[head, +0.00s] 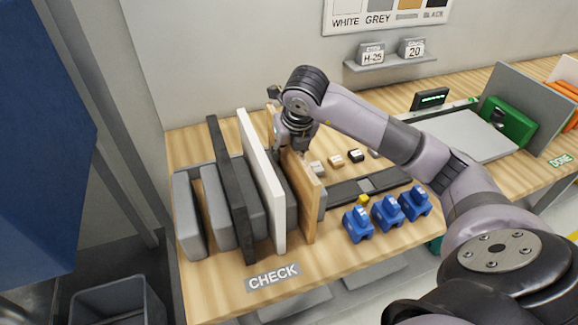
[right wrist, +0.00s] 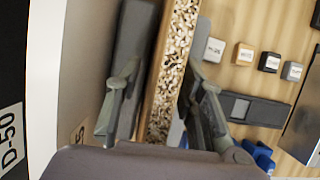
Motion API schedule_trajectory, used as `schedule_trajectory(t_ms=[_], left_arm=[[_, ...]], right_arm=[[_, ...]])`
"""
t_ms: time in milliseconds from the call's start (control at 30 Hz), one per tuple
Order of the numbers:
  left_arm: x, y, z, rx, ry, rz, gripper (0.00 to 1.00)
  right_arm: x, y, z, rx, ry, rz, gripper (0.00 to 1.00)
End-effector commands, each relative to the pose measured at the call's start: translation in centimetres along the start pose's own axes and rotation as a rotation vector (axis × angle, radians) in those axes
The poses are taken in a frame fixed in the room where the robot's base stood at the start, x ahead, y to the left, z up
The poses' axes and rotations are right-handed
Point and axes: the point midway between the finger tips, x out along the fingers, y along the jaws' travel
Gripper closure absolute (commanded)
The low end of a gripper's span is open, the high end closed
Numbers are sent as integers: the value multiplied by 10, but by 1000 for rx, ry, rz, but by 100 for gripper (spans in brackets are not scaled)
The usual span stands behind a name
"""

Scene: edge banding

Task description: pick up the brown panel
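The brown panel (head: 301,196) stands upright on the table at the right end of a row of panels held between grey blocks. My right gripper (head: 296,150) is at its top edge, and the arm hides part of the panel. In the right wrist view the panel's speckled chipboard edge (right wrist: 172,75) runs between the two fingers of the right gripper (right wrist: 160,95). The left finger stands apart from the panel, with a gap; the right finger is close beside it, and contact is unclear. My left gripper is not in view.
A white panel (head: 262,180) and a black panel (head: 231,190) stand just left. Blue clamp-like pieces (head: 388,212) and small labelled blocks (head: 337,160) lie to the right. The table front by the CHECK label (head: 273,277) is clear.

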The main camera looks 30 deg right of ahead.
Motion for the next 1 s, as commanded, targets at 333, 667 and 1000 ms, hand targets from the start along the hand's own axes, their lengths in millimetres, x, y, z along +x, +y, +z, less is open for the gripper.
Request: schedule_trajectory(t_ms=[333, 667, 1000], left_arm=[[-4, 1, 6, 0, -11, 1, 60], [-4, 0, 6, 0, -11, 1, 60], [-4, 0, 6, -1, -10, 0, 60]], right_arm=[[15, 1, 0, -1, -1, 1, 64], [14, 1, 0, -1, -1, 1, 84], [14, 0, 0, 0, -1, 1, 100]])
